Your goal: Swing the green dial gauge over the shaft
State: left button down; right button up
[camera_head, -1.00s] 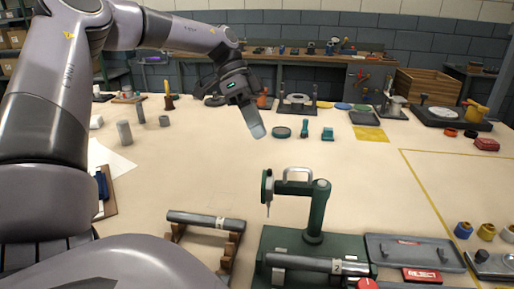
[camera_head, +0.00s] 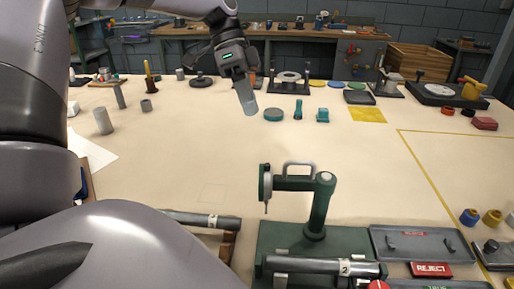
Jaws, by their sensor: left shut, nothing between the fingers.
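The green dial gauge (camera_head: 265,183) hangs at the left end of a green swing arm with a metal handle (camera_head: 299,164). The arm is carried by a green post (camera_head: 320,205) on a green base (camera_head: 300,238). A grey shaft (camera_head: 325,266) tagged 2 lies across supports at the front of the base. The gauge points left, behind the shaft and not above it. My left gripper (camera_head: 248,103) is shut and empty, in the air above the table, up and left of the gauge. My right gripper is not in view.
Another shaft (camera_head: 200,220) lies on a wooden rack at left, partly hidden by my arm. A grey lidded tray (camera_head: 425,246) and a red REJECT sign (camera_head: 431,269) are right of the base. Small teal parts (camera_head: 273,115) stand farther back. The middle table is clear.

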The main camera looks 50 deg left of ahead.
pick_arm(q)
jog(key=s+d+f, duration=0.2)
jog(key=d+f, duration=0.3)
jog(key=f, duration=0.2)
jog(key=shift+s+d+f, duration=0.25)
jog(key=shift+s, duration=0.1)
jog(key=shift+s, duration=0.1)
